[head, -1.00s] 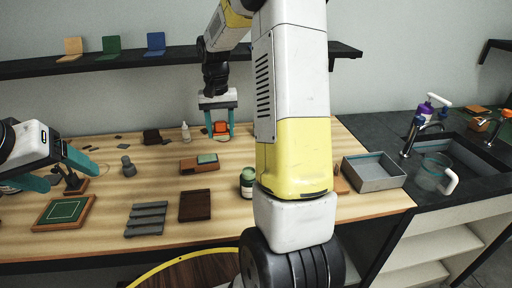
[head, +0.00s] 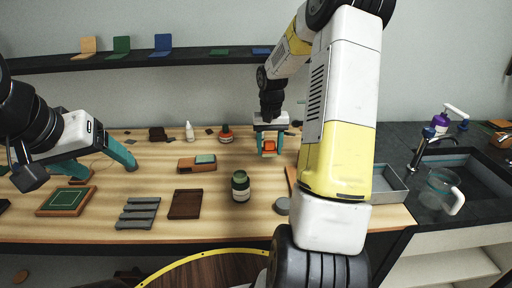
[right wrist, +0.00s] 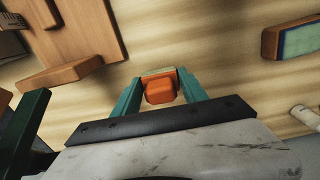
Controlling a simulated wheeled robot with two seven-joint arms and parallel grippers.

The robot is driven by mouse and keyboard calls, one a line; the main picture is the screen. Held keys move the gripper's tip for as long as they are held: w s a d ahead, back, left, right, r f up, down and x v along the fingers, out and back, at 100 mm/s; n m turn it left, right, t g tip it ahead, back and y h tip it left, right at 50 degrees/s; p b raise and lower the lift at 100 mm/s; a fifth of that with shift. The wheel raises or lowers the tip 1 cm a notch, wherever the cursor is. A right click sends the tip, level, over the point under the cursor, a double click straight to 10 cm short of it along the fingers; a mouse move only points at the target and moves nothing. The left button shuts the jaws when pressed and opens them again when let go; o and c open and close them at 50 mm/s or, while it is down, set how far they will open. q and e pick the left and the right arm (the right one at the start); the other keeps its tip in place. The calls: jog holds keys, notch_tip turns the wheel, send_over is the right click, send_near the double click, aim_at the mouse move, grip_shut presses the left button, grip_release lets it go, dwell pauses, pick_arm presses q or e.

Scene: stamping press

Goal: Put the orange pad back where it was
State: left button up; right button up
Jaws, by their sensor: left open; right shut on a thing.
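My right gripper (head: 268,152) is shut on a small orange block, which looks like the orange pad (head: 269,146). It hangs over the back right part of the wooden table; its height above the top is hard to judge. In the right wrist view the orange pad (right wrist: 161,88) sits between the teal fingertips of the right gripper (right wrist: 158,84), with a thin pale strip along its far edge. My left gripper (head: 103,160) is open and empty over the left of the table, by the framed green board (head: 66,201).
An orange-brown case with a green top (head: 197,163), a dark green jar (head: 240,186), a brown block (head: 186,204), a grey ridged rack (head: 138,213) and a red-and-dark pot (head: 226,134) stand on the table. A grey tray (head: 388,184) is at right. The shelf (head: 200,59) holds coloured stands.

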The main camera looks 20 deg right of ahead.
aim_at(269, 150)
jog(key=shift+f, duration=1.65)
jog(key=shift+f, duration=0.15)
jog(key=o, duration=1.2)
